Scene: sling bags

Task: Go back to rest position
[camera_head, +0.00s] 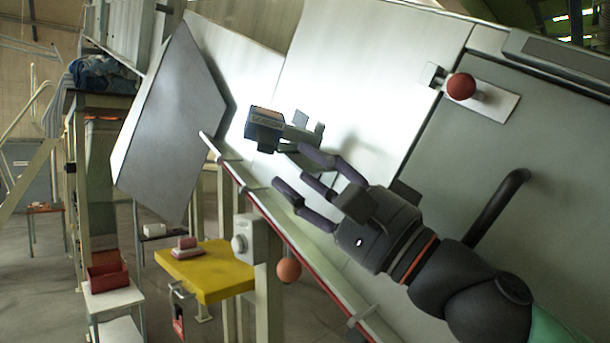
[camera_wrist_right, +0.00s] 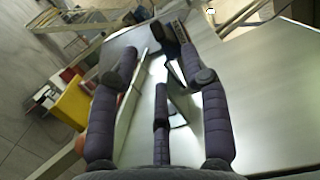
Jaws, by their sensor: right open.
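My right gripper (camera_head: 304,182) reaches in from the lower right of the head view, over the pale metal surface. Its dark fingers are spread open with nothing between them. In the right wrist view the open fingers (camera_wrist_right: 160,85) frame the surface, and the dark object (camera_wrist_right: 175,32) shows beyond the upper fingertip. I cannot tell whether finger and object touch. My left gripper is not in view.
A red knob (camera_head: 461,87) on a pale plate sits at the upper right, and a dark curved handle (camera_head: 497,207) is near my right arm. A red-edged rail borders the surface. A yellow table (camera_head: 226,279) and a red bin (camera_head: 109,276) stand lower left.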

